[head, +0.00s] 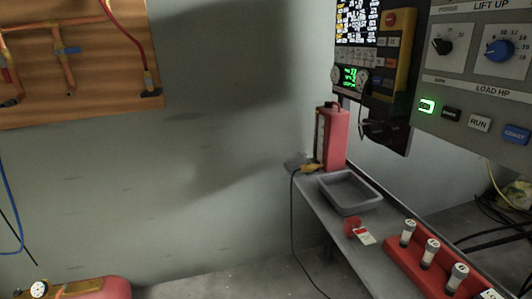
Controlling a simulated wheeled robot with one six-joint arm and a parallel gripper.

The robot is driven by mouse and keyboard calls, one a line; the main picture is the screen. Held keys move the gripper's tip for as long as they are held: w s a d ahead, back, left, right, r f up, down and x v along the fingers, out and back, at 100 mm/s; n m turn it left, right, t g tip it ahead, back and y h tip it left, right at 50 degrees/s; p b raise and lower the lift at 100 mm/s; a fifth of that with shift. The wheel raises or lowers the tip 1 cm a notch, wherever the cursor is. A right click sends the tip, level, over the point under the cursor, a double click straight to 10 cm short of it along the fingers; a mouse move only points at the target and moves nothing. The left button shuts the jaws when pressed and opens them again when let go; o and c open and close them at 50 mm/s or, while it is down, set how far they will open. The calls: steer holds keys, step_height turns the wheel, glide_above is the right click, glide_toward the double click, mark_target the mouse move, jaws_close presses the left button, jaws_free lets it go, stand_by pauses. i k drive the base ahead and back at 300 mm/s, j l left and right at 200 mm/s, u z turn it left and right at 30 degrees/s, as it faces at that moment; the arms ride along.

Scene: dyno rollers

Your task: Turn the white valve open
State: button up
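I cannot make out a white valve in the head view. A wooden board (105,70) on the wall at the upper left carries copper pipes (62,57). A small blue fitting (70,50) sits on these pipes, and a small red part (5,75) shows at the left edge. A red hose (130,38) runs down to a fitting at the board's lower right. The board is cut off by the top and left picture edges. My gripper is not in view.
A control panel (470,75) with knobs and buttons fills the upper right. Below it, a narrow shelf (325,220) holds a grey tray (348,208), a red box (335,137) and a red rack (405,262) with white-topped cylinders. A red tank (112,287) stands at the lower left.

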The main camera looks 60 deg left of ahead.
mark_target(304, 154)
steer(key=u, duration=1.45)
